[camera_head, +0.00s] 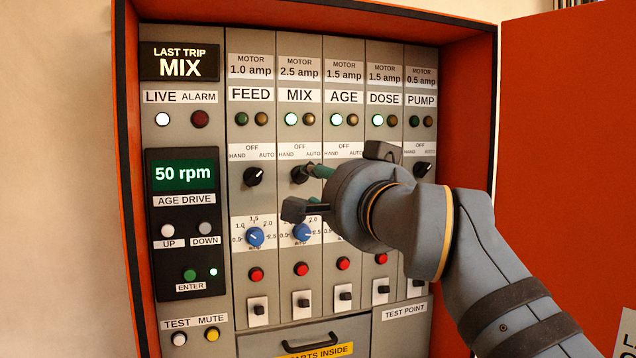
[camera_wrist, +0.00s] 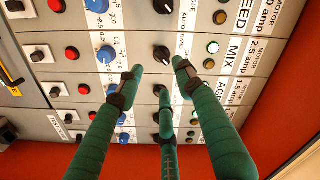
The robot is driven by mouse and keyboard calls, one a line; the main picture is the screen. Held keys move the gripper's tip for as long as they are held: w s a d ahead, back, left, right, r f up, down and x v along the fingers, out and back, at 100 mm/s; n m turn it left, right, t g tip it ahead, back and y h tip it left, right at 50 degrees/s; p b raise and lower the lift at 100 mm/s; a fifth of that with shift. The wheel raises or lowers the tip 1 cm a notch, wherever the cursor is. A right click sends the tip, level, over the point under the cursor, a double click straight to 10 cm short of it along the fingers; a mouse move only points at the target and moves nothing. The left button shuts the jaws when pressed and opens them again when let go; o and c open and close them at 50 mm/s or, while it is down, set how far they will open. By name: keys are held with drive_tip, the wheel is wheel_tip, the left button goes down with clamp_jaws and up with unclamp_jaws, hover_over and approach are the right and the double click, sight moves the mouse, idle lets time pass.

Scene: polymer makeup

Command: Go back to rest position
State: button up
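My gripper (camera_head: 312,186) is at the MIX column of the panel, in front of and just right of the black MIX selector knob (camera_head: 299,175). In the wrist view its green fingers (camera_wrist: 155,74) are spread apart, with the MIX knob (camera_wrist: 162,56) beyond and between the tips. Nothing is seen held. I cannot tell whether a finger touches the knob. My arm comes in from the lower right and covers parts of the AGE and DOSE columns, including their selectors, in the head view.
The orange cabinet (camera_head: 128,200) surrounds the panel, and its open door (camera_head: 565,130) stands at the right. Small knobs, blue dials (camera_head: 254,237) and red buttons (camera_head: 256,275) project near the fingers. A drawer handle (camera_head: 310,346) sits below. Pale wall lies left.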

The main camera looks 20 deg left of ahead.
sight(306, 178)
drive_tip(key=shift+w, duration=0.1)
drive_tip(key=x, duration=0.7)
drive_tip(key=shift+w+a+f, duration=0.1)
drive_tip(key=shift+w+a, duration=0.15)
drive_tip(key=shift+w, duration=0.05)
drive_tip(key=shift+n+p, duration=0.3)
drive_tip(key=shift+s+d, duration=0.15)
drive_tip(key=shift+s, duration=0.05)
